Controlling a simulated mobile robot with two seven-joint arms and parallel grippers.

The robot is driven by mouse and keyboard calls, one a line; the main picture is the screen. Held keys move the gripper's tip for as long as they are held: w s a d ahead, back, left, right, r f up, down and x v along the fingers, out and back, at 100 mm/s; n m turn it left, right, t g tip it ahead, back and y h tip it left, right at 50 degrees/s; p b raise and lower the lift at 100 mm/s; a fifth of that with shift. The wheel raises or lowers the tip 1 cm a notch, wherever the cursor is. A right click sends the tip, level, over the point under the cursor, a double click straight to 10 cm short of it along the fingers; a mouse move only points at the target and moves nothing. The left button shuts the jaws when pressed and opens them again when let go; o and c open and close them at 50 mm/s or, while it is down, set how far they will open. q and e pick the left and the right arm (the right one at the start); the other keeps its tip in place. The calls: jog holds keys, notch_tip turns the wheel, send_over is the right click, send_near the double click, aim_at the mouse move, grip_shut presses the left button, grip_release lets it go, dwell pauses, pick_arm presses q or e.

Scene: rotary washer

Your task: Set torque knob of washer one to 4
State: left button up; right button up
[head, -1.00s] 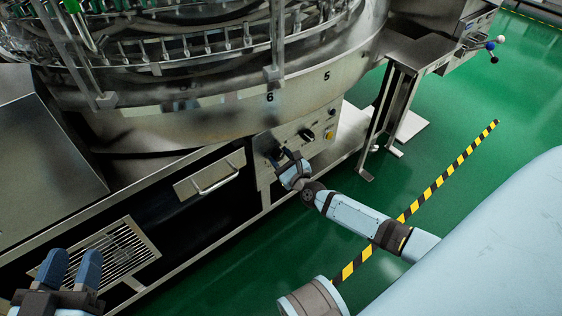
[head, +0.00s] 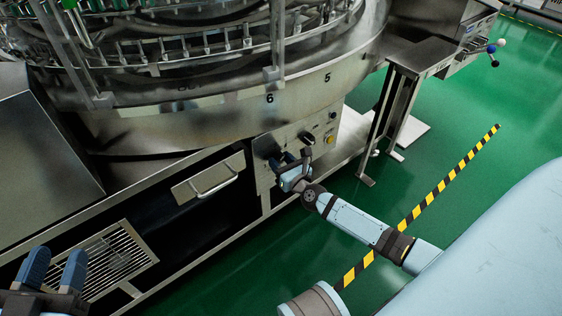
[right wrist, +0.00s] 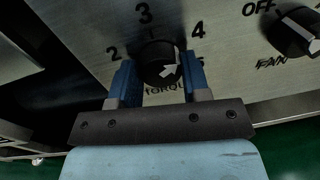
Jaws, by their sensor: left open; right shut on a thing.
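The black torque knob (right wrist: 158,60) is on a metal panel in the right wrist view, with printed numbers 2, 3 and 4 around it and another partly hidden by a finger. A white mark shows on its lower right face. My right gripper (right wrist: 160,75) is shut on the knob, one blue finger on each side. In the head view my right gripper (head: 290,158) is at the washer's front panel (head: 318,146) and hides the knob. My left gripper (head: 56,256) is open and empty at the lower left.
The FAN knob (right wrist: 298,32) is right of the torque knob, marked OFF. In the head view, a drawer handle (head: 214,185) and vent grille (head: 112,258) lie left of the panel. A metal stand (head: 388,105) is to the right. Green floor (head: 470,110) is open beyond.

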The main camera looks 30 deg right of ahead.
pick_arm(q)
jog(key=shift+d, duration=0.1)
pick_arm(e)
jog(key=o, duration=0.9)
jog(key=shift+o, duration=0.2)
jog(key=shift+s, duration=0.1)
jog(key=shift+s, duration=0.35)
pick_arm(q)
jog(key=n+p, duration=0.1)
jog(key=s+n+g+p, duration=0.1)
jog(key=shift+d+f+y+p, duration=0.2)
jog(key=shift+d+y+p, duration=0.1)
jog(key=shift+d+p, duration=0.05)
pick_arm(e)
jog(key=s, duration=1.3)
